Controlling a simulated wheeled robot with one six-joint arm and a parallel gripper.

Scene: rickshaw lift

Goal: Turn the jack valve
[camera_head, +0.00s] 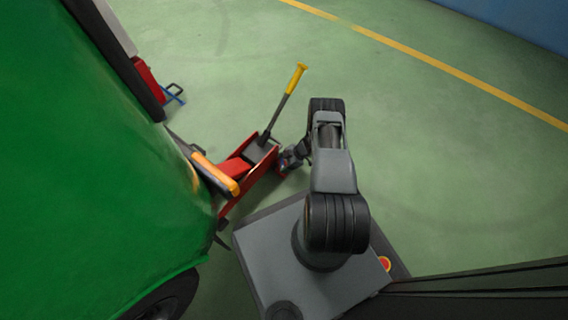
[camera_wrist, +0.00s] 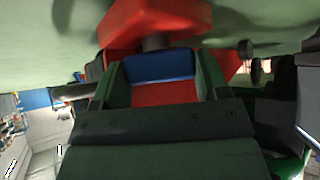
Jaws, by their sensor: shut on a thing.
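The red floor jack (camera_head: 258,178) stands low on the floor beside the green vehicle, with its long handle (camera_head: 283,103) tilted up and ending in a yellow grip. My gripper (camera_head: 284,165) is at the jack's right side, near the handle's base, and is shut on the jack valve there. The valve is too small and covered to make out in the head view. In the wrist view, red parts (camera_wrist: 165,95) with a blue patch show close in front of my gripper, and a dark stem joins a red piece above. The contact itself is not clear.
A red object (camera_head: 148,80) stands behind. Open green floor lies to the right, with a yellow line (camera_head: 440,68).

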